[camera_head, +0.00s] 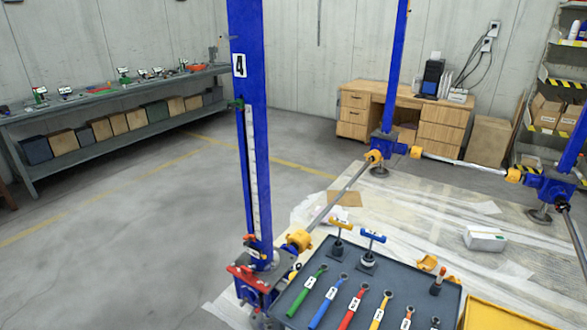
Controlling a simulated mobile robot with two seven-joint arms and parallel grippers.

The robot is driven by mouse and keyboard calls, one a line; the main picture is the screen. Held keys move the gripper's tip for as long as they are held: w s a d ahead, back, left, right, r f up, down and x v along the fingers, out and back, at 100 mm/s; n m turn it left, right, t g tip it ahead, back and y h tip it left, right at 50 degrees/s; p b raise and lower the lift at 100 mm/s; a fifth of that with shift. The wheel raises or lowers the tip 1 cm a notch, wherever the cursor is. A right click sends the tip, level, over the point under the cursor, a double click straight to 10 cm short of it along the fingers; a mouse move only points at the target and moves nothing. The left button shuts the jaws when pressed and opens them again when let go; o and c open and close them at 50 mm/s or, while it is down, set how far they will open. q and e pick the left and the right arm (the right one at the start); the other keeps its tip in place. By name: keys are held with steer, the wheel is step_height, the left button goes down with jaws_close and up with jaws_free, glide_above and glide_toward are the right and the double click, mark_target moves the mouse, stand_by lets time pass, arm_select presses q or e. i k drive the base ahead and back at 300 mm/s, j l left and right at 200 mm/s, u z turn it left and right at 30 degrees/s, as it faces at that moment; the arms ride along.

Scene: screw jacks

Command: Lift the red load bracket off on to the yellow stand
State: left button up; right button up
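A red bracket (246,274) sits low on the near blue screw-jack column (249,120), which carries a "4" label. It lies around or against the column's foot, just above the blue gear housing; I cannot tell exactly how it is seated. A yellow surface (492,317) shows at the bottom right, cut off by the picture's edge. It may be the yellow stand, but too little shows to be sure. Neither of my grippers is in view.
A grey tray (318,257) with coloured wrenches and T-handled tools stands right of the column. A drive shaft (340,195) runs from the column to the rear jack. A workbench (120,118) and wooden desk (360,112) line the back. The left floor is clear.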

mark_target(243, 273)
steer(key=j+z, duration=0.1)
steer(key=z, duration=0.4)
steer(key=i+j+z, duration=0.1)
steer(key=z, duration=0.35)
steer(key=j+z, duration=0.15)
steer(key=z, duration=0.35)
steer(key=j+z, duration=0.4)
steer(key=k+j+z, duration=0.2)
steer(key=j+z, duration=0.15)
steer(key=j, duration=0.2)
steer(key=k+j+z, duration=0.15)
steer(key=j, duration=0.2)
steer(key=k+j+z, duration=0.1)
steer(key=j, duration=0.25)
steer(key=k+j+z, duration=0.15)
steer(key=j, duration=0.15)
steer(key=k+j, duration=0.15)
steer(key=j, duration=0.2)
steer(key=k+j, duration=0.2)
steer(key=k+j+z, duration=0.1)
steer(key=j, duration=1.1)
